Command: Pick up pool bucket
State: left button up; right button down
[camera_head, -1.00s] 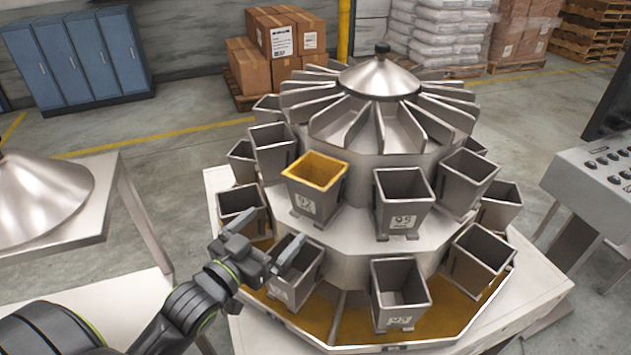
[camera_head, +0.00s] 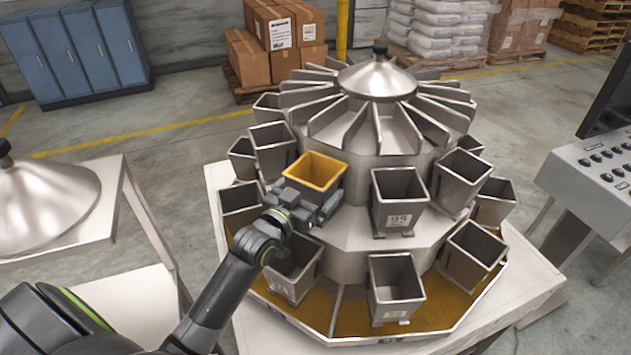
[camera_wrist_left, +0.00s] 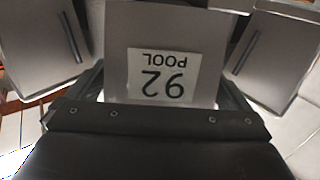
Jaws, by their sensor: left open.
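The pool bucket (camera_head: 317,168) is a steel bucket with a yellow-coated inside, in the upper ring of the weigher. In the left wrist view its front (camera_wrist_left: 163,30) carries a white label reading "92 POOL", upside down. My left gripper (camera_head: 304,200) is at the front of this bucket and hides its label and lower part in the head view. The gripper is open, with one finger toward each side of the bucket's front. I cannot tell whether the fingers touch it. My right gripper is not in view.
Grey bucket 95 (camera_head: 399,190) hangs right of the pool bucket, and another grey bucket (camera_head: 272,150) hangs to its left. Lower buckets (camera_head: 293,270) sit beneath my wrist. The finned cone (camera_head: 377,80) rises behind. A control panel (camera_head: 600,175) stands at right.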

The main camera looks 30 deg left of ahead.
pick_arm(q)
jog(key=shift+w+d+f, duration=0.1)
jog(key=shift+w, duration=0.9)
jog(key=shift+s, duration=0.1)
jog(key=c, duration=0.9)
jog(key=shift+c, duration=0.9)
